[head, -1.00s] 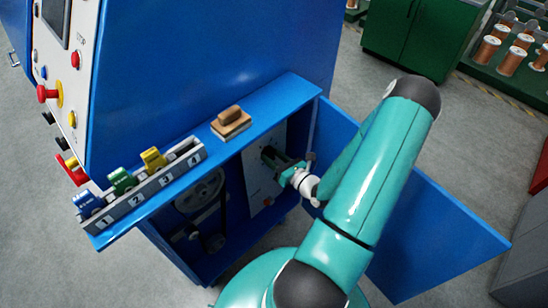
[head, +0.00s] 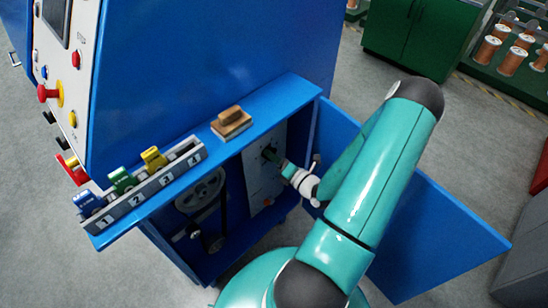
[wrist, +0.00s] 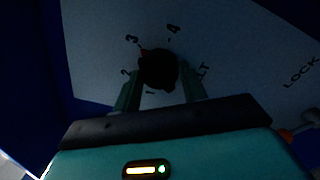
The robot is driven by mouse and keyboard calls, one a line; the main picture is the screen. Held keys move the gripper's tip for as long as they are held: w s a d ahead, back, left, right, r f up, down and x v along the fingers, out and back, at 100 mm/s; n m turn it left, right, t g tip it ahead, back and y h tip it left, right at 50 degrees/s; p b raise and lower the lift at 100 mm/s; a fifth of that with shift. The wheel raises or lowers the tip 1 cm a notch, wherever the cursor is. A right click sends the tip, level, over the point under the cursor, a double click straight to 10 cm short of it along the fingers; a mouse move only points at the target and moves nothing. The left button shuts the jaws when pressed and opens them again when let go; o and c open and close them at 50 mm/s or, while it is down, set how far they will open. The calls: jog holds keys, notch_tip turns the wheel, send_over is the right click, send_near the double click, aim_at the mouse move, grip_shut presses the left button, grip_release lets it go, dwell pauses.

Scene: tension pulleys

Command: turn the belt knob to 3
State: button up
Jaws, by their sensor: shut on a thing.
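The dark belt knob (wrist: 158,68) sits on a pale panel (wrist: 95,35) marked 1, 2, 3 and 4 around it. My gripper (wrist: 160,75) is shut on the knob, one finger at each side. A small corner of the knob points up-left, close to the 3, but the picture is dark. My fingers and wrist hide part of the lettering. In the head view my gripper (head: 273,157) reaches into the open blue cabinet, at the upper part of the pale panel (head: 258,182).
A large pulley (head: 201,188) and belt are inside the cabinet, left of the panel. On the ledge above are a wooden-handled block (head: 231,122) and a numbered rack (head: 150,185) with coloured pieces. The open blue door (head: 435,235) stands right of my arm.

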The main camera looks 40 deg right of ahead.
jog(key=shift+a, duration=0.1)
dwell(0.4)
jog(key=o, duration=1)
jog(key=shift+c, duration=0.2)
jog(key=shift+s, duration=0.1)
jog(key=s, duration=1.3)
jog(key=shift+s+d, duration=0.25)
jog(key=shift+s, duration=0.1)
